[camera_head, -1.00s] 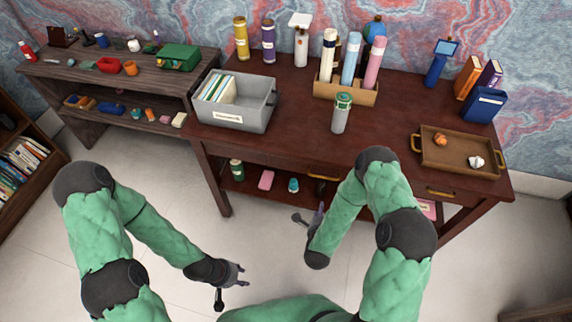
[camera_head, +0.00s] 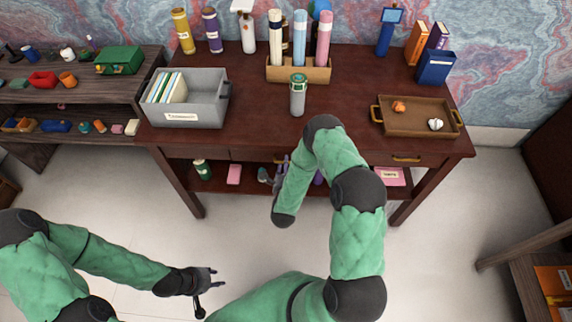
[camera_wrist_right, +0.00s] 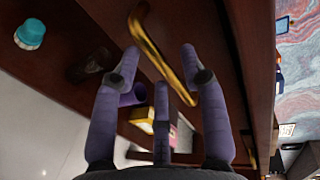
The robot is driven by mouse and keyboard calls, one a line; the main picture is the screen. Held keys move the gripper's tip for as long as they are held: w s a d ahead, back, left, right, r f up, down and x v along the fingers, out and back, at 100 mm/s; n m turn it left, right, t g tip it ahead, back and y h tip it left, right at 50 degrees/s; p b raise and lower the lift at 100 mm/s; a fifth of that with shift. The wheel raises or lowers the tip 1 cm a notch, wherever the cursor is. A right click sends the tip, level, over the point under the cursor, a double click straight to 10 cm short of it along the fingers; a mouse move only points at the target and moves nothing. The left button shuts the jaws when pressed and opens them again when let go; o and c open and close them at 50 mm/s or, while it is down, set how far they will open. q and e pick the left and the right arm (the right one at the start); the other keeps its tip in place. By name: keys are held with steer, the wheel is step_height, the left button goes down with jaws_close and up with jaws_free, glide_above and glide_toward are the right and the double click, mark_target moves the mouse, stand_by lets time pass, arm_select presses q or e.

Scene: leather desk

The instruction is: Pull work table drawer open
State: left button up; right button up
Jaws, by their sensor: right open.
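The dark red work table (camera_head: 245,135) has drawers along its front edge, and they appear closed. The right drawer's brass handle (camera_head: 405,160) is in plain view in the head view. The middle drawer's front (camera_head: 248,156) is partly hidden by my right arm. My right gripper (camera_head: 272,175) is at that front, small and partly hidden. In the right wrist view, my right gripper's fingers (camera_wrist_right: 160,55) are spread open around a brass handle (camera_wrist_right: 148,42), not closed on it; contact cannot be told. My left gripper (camera_head: 217,279) is open and empty over the floor.
On the table stand a grey bin (camera_head: 203,105), a grey bottle (camera_head: 298,97), a wooden holder (camera_head: 283,72) with tubes and a brown tray (camera_head: 412,128). A lower shelf holds small items, including a green can (camera_head: 202,169). The floor in front is clear.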

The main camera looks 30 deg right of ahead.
steer(key=shift+x, duration=0.9)
jaws_close()
